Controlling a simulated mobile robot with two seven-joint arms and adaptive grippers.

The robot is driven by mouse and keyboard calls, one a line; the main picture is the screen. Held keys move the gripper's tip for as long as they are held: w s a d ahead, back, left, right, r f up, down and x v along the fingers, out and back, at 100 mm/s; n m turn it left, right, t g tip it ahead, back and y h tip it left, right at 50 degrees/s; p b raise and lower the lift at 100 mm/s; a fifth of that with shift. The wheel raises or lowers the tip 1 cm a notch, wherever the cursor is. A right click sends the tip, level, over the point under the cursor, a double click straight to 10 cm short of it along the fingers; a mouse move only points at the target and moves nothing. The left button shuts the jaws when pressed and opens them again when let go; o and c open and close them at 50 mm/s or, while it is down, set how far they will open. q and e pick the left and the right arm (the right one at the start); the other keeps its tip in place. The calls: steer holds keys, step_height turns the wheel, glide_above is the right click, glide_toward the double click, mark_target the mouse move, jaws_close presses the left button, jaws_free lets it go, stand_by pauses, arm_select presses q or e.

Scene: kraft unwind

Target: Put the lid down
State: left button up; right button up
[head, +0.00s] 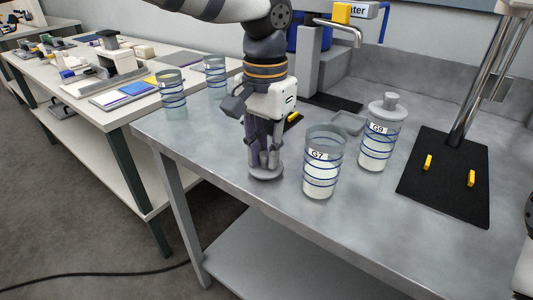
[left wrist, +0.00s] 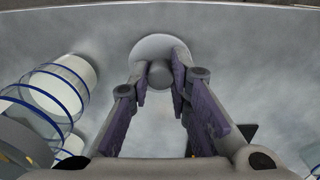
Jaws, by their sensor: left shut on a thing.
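My left gripper (head: 266,160) points down and is shut on the knob of a grey round lid (head: 266,176). The lid is flat and low at the bench top, left of the open jar G7 (head: 319,175); I cannot tell whether it touches the bench. In the left wrist view the lid (left wrist: 160,48) shows beyond the fingertips (left wrist: 160,78), with its knob between them. Jar G7 is clear with blue bands and white contents, and has no lid on. Jar G9 (head: 377,145) stands behind it to the right, with a similar grey knobbed lid on. My right gripper is not in view.
Two clear blue-banded jars (head: 172,101) (head: 215,77) stand at the bench's far left. A small grey dish (head: 349,122) lies behind G7. The bench front near the lid is bare.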

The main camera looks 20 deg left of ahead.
mark_target(265, 154)
arm_select(q)
steer(key=shift+f, duration=0.5)
steer(key=shift+r, duration=0.1)
steer(key=o, duration=0.8)
steer(key=shift+o, duration=0.2)
step_height(265, 154, up, 12)
